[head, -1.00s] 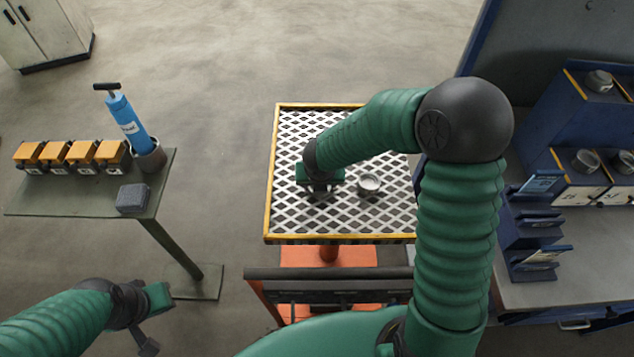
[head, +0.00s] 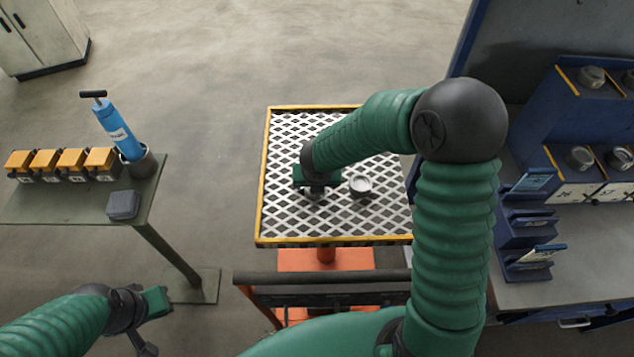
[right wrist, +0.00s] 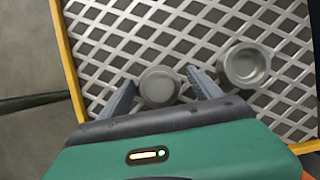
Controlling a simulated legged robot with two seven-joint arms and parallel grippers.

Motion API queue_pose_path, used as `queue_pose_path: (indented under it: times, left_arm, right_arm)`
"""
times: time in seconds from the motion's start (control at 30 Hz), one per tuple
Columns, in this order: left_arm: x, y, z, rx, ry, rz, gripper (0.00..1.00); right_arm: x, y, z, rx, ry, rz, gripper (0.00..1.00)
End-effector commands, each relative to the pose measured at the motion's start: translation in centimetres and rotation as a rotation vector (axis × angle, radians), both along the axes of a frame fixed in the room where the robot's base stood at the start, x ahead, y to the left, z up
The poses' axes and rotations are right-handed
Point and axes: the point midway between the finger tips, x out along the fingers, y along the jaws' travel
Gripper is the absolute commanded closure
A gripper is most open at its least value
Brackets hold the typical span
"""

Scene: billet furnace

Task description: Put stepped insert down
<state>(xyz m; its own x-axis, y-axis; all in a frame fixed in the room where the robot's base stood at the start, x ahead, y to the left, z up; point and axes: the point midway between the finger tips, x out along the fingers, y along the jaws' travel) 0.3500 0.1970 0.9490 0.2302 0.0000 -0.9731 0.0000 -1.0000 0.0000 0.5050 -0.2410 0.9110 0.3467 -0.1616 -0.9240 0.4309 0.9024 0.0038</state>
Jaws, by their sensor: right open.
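A round grey metal piece, seemingly the stepped insert (right wrist: 158,87), stands on the white mesh tray top (right wrist: 110,18) in the right wrist view. My right gripper (right wrist: 164,84) is open, with one finger on each side of this piece. In the head view, my right gripper (head: 316,188) is low over the tray top (head: 285,215) and mostly hides the piece. A second round grey piece with a hollow top (right wrist: 243,66) sits on the mesh to the right, also in the head view (head: 360,186). My left gripper (head: 150,318) is at the lower left, its jaw opening unclear.
The tray has a yellow rim (head: 262,180). A dark rail (head: 320,278) runs in front. A green side table (head: 60,205) at left holds yellow boxes, a blue pump (head: 118,128) and a grey block (head: 123,205). A blue rack (head: 530,220) stands at right.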

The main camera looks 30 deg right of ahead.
Motion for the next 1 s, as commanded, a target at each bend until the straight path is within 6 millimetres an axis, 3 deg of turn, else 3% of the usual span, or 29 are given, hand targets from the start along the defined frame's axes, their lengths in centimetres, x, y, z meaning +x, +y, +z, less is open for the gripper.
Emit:
queue_pose_path:
  times: [0.47,0.57,0.8,1.0]
  left_arm:
    - [0.0,0.0,0.4,0.000,0.000,0.000,1.00]
    - [0.0,0.0,1.2,0.000,0.000,0.000,1.00]
    - [0.0,0.0,4.6,0.000,0.000,0.000,1.00]
    - [0.0,0.0,6.2,0.000,0.000,0.000,1.00]
  right_arm:
    - [-0.2,-0.1,0.3,0.000,0.007,-0.004,0.23]
    - [-0.6,0.1,1.9,-0.001,0.003,-0.004,0.23]
    - [-2.8,1.0,8.2,-0.002,-0.001,-0.004,0.23]
    - [-4.0,1.7,11.1,-0.002,0.001,-0.003,0.23]
